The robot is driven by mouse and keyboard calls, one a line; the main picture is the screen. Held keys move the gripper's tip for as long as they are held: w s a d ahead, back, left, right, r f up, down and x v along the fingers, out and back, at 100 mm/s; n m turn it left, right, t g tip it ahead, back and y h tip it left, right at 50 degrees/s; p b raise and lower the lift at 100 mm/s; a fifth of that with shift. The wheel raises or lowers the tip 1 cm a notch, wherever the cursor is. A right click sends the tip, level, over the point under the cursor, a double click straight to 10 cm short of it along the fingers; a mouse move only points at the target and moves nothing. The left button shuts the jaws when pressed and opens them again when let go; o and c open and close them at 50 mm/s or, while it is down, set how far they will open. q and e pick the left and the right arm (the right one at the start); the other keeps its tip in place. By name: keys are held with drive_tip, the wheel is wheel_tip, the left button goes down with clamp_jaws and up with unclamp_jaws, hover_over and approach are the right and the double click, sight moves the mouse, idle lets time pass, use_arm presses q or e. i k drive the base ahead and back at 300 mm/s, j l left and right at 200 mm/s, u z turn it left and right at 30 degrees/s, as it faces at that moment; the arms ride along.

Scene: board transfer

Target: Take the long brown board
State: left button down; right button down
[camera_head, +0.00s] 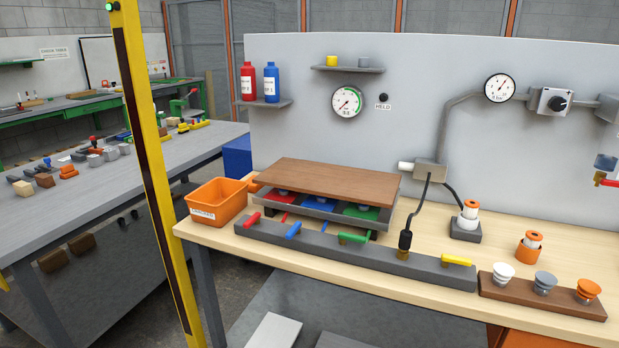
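The long brown board (325,178) lies flat on top of a grey rack (318,210) on the light wooden workbench (335,262). Small round supports show just under its front edge, above red, blue and green pads in the rack. The board's top face is clear, and nothing is touching it from above. Neither of my grippers shows in the head view.
An orange bin (216,202) stands left of the rack. A grey bar with coloured levers (345,258) lies in front of it. A black plug on a cable (405,240) stands to the right. A yellow post (150,150) rises in the left foreground.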

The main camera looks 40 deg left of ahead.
sight(369, 187)
drive_tip(key=u, duration=1.05)
